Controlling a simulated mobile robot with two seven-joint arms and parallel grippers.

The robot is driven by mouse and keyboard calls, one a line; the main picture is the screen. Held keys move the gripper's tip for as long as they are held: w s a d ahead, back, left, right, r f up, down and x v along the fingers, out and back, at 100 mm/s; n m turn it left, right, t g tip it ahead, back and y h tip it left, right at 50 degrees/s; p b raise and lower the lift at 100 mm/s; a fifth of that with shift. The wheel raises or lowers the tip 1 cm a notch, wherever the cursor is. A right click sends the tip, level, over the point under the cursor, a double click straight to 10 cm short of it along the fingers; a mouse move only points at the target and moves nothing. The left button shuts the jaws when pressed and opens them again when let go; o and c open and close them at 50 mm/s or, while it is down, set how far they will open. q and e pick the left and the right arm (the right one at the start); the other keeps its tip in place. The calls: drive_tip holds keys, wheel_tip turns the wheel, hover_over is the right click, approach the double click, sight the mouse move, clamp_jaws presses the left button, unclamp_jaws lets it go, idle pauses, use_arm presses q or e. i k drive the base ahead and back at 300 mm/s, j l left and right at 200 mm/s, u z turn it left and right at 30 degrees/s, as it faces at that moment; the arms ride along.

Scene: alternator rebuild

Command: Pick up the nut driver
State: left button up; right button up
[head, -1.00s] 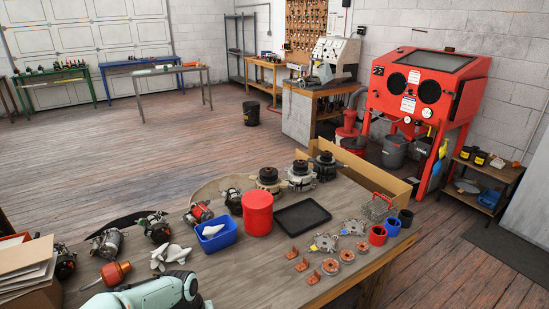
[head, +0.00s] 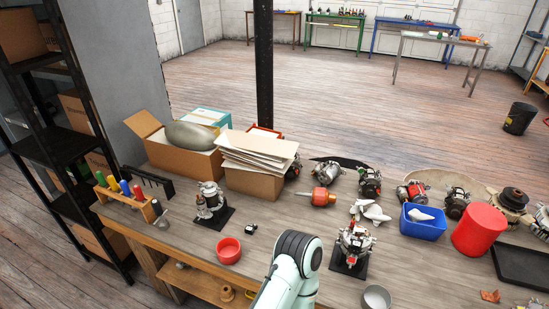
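A wooden tool rack (head: 152,212) stands at the left end of the workbench (head: 185,262). It holds several upright tools with coloured handles, among them a green handle (head: 112,184), a blue handle (head: 125,188) and a red handle (head: 138,193). I cannot tell at this size which of them, if any, is the nut driver. One of my arm links shows at the bottom middle, to the right of the rack. Neither of my grippers is in view.
A red bowl (head: 229,250) and an alternator on a black stand (head: 210,203) are right of the rack. A black rack (head: 150,180) stands behind it. Cardboard boxes (head: 182,160) line the back edge. Another alternator (head: 354,245) stands right of my arm. Shelving (head: 60,145) rises at far left.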

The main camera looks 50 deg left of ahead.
sight(136, 190)
drive_tip(key=u, duration=3)
drive_tip(key=i+j+z, duration=0.1)
drive_tip(key=i+j, duration=0.55)
drive_tip(key=i+j+z, duration=0.15)
drive_tip(key=i+j, duration=0.45)
drive_tip(key=j, duration=0.1)
